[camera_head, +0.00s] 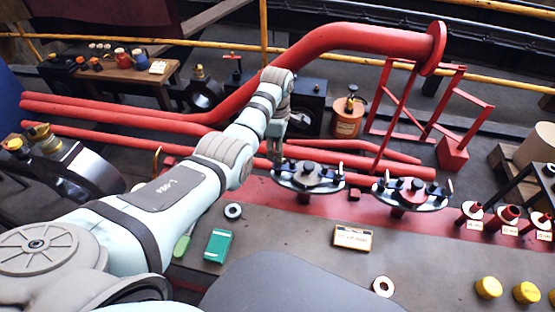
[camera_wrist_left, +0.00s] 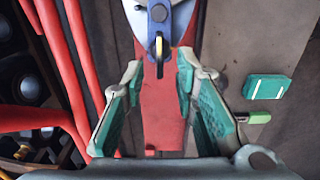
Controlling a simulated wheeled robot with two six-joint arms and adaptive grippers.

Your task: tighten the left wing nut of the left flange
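The left flange (camera_head: 318,184) is a round metal disc with dark fittings on a red pipe stub. Its left wing nut (camera_wrist_left: 159,47) shows in the left wrist view as a narrow, yellowish upright piece at the end of a blue-grey lug. My left gripper (camera_wrist_left: 161,68) is open, with green-padded fingers on both sides of the wing nut's line. The nut appears just beyond the fingertips, and I see no contact. In the head view the left gripper (camera_head: 274,145) points down at the flange's left end, partly hiding that nut. My right gripper is out of view.
A second flange (camera_head: 416,199) stands to the right. A green box (camera_head: 218,245), a white ring (camera_head: 233,211) and a labelled plate (camera_head: 352,237) lie on the grey bench. Red pipes (camera_head: 130,117) run behind my left arm. Yellow caps (camera_head: 488,287) stand at the front right.

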